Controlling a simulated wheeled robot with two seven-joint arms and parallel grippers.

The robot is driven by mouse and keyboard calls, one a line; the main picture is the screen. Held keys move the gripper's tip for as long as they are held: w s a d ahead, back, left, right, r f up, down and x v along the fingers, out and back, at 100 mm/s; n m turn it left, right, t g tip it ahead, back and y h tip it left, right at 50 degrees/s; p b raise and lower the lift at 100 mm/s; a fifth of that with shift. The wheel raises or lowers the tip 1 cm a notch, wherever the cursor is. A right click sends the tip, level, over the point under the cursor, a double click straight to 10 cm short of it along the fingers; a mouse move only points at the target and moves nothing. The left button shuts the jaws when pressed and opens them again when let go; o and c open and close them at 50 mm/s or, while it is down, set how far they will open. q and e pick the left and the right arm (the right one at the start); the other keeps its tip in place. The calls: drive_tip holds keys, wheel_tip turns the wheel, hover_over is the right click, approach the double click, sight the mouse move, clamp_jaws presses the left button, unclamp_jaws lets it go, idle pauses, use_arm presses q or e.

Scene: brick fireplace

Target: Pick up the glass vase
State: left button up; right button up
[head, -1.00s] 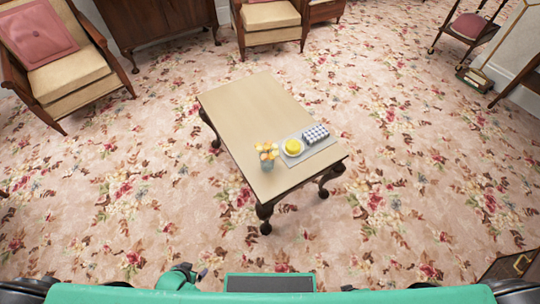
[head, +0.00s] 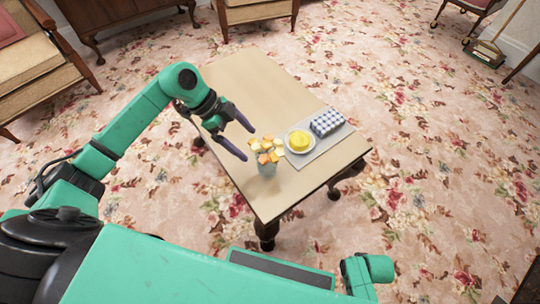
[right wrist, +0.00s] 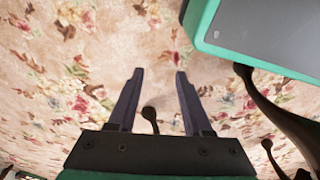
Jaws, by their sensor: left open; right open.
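The glass vase (head: 267,168) stands upright on the wooden table (head: 245,85), near its front left edge. It is bluish and holds orange and yellow flowers (head: 266,149) that hide its top. My left gripper (head: 248,142) is open and empty, just left of the flowers, with its fingers pointing toward them. A small gap shows between the fingers and the vase. My right gripper (right wrist: 158,72) is open and empty in the right wrist view, over the carpet. The right gripper does not show in the head view.
On a grey mat (head: 318,154), right of the vase, are a white plate (head: 288,141) with a yellow item (head: 299,139) and a blue-checked item (head: 327,122). The back of the table is bare. An armchair (head: 35,60) stands at the far left.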

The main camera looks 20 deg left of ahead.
use_arm(q)
drive_tip(key=b+x, duration=0.1)
drive_tip(key=x, duration=0.8)
drive_tip(key=shift+w+f, duration=0.1)
clamp_jaws()
use_arm(e)
drive_tip(key=w+r, duration=0.1)
drive_tip(key=w+a+r, duration=0.1)
drive_tip(key=r, duration=0.1)
drive_tip(key=shift+a+r, duration=0.15)
use_arm(q)
drive_tip(key=shift+r, duration=0.25)
use_arm(e)
drive_tip(key=shift+w, duration=0.1)
